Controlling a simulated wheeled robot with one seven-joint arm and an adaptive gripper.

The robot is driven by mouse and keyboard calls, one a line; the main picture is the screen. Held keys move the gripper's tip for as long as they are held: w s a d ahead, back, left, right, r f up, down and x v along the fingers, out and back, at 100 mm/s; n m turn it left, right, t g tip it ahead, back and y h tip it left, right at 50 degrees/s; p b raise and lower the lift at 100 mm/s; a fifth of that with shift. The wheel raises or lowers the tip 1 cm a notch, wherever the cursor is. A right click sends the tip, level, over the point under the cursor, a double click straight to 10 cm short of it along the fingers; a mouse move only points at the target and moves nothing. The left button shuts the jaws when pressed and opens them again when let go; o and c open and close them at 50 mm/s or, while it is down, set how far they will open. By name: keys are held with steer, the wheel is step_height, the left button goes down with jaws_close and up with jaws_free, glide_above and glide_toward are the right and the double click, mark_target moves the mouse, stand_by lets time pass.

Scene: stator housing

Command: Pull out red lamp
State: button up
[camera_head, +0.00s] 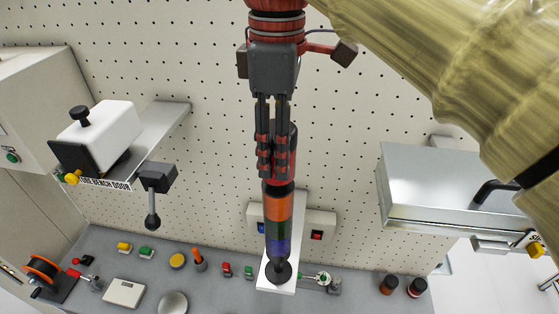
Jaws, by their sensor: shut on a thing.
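A signal tower stands upright, with an orange segment (278,207), a green segment (278,231), a blue segment (278,247) and a black foot (279,271). The red lamp (292,150) is at its top, above a dark collar (278,188). My gripper (272,172) comes down from above with its fingers shut on the red lamp. The fingers hide much of the lamp. The lamp appears in line with the tower; I cannot tell whether it touches the collar.
A white bracket (290,287) carries the tower in front of the pegboard (340,110). A metal box (450,185) juts out at right, a shelf (165,125) at left. The bench (215,300) below holds buttons, a scale and knobs. My arm fills the upper right.

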step_height(320, 180, up, 2)
steer(key=shift+r+p, duration=0.2)
steer(key=shift+p, duration=0.9)
steer(key=shift+r, duration=2)
